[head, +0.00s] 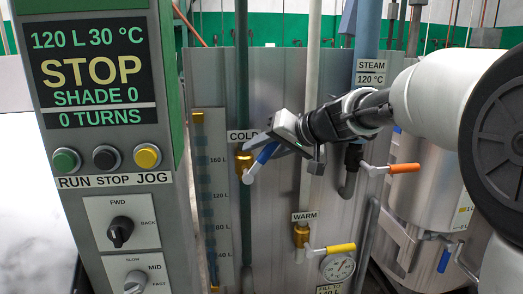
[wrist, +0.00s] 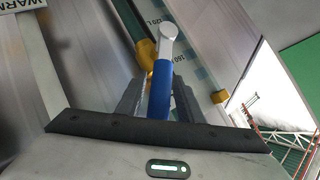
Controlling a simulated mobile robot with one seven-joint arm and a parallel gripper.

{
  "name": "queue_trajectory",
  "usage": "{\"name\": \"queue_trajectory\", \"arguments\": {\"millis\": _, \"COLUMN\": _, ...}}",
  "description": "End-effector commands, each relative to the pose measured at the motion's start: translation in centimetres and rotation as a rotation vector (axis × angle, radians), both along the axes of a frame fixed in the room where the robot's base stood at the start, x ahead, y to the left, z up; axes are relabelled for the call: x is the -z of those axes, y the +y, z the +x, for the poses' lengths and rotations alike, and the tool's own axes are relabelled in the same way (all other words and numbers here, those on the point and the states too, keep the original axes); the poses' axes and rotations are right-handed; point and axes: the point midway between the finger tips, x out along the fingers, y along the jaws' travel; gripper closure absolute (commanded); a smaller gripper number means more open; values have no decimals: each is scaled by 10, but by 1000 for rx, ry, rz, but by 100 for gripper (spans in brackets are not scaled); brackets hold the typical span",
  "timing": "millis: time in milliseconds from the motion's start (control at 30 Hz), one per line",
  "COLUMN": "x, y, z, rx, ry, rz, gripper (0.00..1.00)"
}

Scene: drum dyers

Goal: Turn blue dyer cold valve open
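The cold valve (head: 243,161) has a brass body under a COLD label (head: 242,135) on the grey panel. Its blue lever (head: 265,153) slants from lower left up to the right, towards my gripper (head: 272,137). In the wrist view the blue lever (wrist: 160,92) runs between my two grey fingers (wrist: 160,103), one on each side with little or no gap. The gripper looks shut on the lever. The lever's grey pivot end shows beyond the fingertips, with the brass body behind it. In the head view my gripper hides the lever's upper end.
A warm valve (head: 302,236) with a yellow lever is below right. An orange steam lever (head: 403,168) is to the right of my gripper. A level gauge (head: 210,200) stands left of the cold valve. The control column (head: 105,120) reads STOP at left.

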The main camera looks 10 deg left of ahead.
Motion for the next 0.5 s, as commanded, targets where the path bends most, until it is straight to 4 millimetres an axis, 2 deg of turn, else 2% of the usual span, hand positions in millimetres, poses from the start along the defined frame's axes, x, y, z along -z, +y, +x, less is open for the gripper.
{"name": "queue_trajectory", "arguments": {"millis": 333, "x": -1, "y": -2, "z": -1, "rx": 2, "ry": 0, "rz": 0, "gripper": 62}}
{"name": "queue_trajectory", "arguments": {"millis": 500, "x": -10, "y": -15, "z": -10, "rx": 4, "ry": -1, "rz": -1, "gripper": 62}}
